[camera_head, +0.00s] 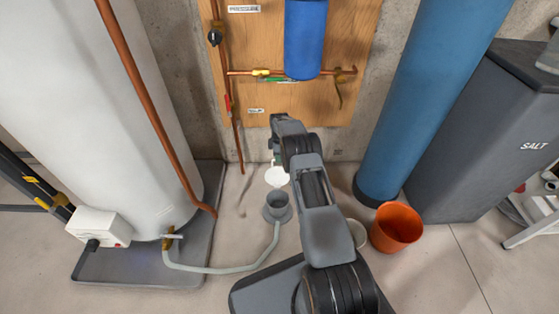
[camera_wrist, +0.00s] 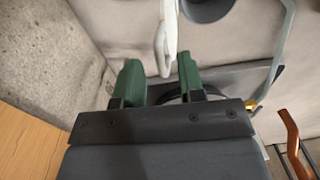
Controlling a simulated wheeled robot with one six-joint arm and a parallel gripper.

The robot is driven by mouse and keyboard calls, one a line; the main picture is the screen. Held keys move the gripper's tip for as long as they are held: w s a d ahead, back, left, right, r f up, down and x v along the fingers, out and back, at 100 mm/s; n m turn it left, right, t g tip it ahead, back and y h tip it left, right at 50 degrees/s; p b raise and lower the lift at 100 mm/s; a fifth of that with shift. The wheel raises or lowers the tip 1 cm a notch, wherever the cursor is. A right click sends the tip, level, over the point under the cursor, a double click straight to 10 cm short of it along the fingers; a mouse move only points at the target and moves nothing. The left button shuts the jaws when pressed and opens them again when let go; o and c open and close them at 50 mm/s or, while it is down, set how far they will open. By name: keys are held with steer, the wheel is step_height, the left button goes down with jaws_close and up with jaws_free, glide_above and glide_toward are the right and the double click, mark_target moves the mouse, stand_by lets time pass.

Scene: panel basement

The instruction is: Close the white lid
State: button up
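The white lid (camera_head: 277,176) stands raised at the back of a grey floor drain cup (camera_head: 277,209), whose mouth is uncovered. In the wrist view the lid (camera_wrist: 168,35) appears nearly edge-on, and its lower end reaches the gap between my green fingertips. The grey cup (camera_wrist: 205,8) is partly cut off at the top there. My gripper (camera_wrist: 160,75) is open, with a visible gap on both sides of the lid's end. In the head view my gripper (camera_head: 276,156) is just behind the lid, with its fingers partly hidden by my arm.
A pale hose (camera_head: 225,269) runs from the white tank (camera_head: 95,110) to the cup. A wooden panel (camera_head: 260,100) with copper pipes stands behind. An orange bucket (camera_head: 397,228), blue cylinder (camera_head: 420,90) and grey salt bin (camera_head: 480,140) are at right.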

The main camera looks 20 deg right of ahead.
steer(key=shift+f, duration=0.7)
jaws_close()
